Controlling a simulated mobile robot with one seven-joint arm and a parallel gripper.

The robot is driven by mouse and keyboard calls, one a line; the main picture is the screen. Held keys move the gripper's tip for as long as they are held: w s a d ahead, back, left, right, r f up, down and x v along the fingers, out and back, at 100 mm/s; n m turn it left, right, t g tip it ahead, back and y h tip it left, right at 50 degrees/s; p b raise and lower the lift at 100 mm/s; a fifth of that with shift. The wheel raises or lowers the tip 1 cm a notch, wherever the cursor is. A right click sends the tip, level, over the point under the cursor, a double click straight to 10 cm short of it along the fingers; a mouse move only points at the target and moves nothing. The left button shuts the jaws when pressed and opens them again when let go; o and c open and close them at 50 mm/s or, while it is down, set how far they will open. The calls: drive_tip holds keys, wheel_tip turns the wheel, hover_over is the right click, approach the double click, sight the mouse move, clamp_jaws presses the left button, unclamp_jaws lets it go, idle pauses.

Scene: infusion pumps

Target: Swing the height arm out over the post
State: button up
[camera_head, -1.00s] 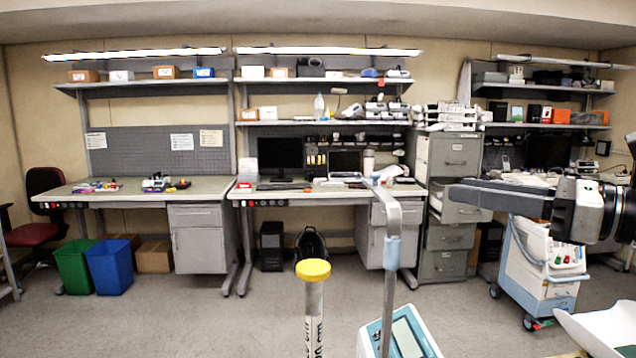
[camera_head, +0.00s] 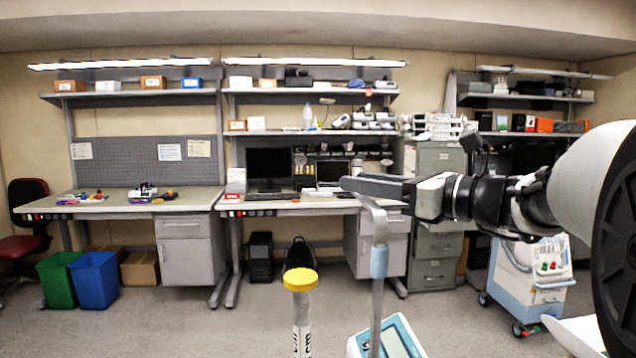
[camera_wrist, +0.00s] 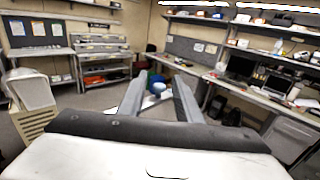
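The height arm (camera_head: 378,262) is a grey bent bar with a light blue sleeve; it rises from the lower edge of the head view, and its top bends toward upper left. The post (camera_head: 301,280), with a yellow cap and black markings, stands to its left, apart from it. My gripper (camera_head: 350,184) reaches in from the right at the height of the bar's top bend, overlapping it in the picture; contact cannot be told. In the wrist view my gripper (camera_wrist: 158,80) has its fingers apart. A small blue rounded thing (camera_wrist: 158,88) shows between them; I cannot tell what it is.
A white and blue device with a display (camera_head: 388,338) stands at the foot of the bar. Workbenches (camera_head: 130,205), a filing cabinet (camera_head: 435,275) and a wheeled cart (camera_head: 527,285) stand behind. The floor left of the post is open, with green and blue bins (camera_head: 94,280) farther back.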

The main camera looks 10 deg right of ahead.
drive_tip(key=shift+w+a, duration=0.2)
drive_tip(key=shift+a, duration=0.1)
clamp_jaws()
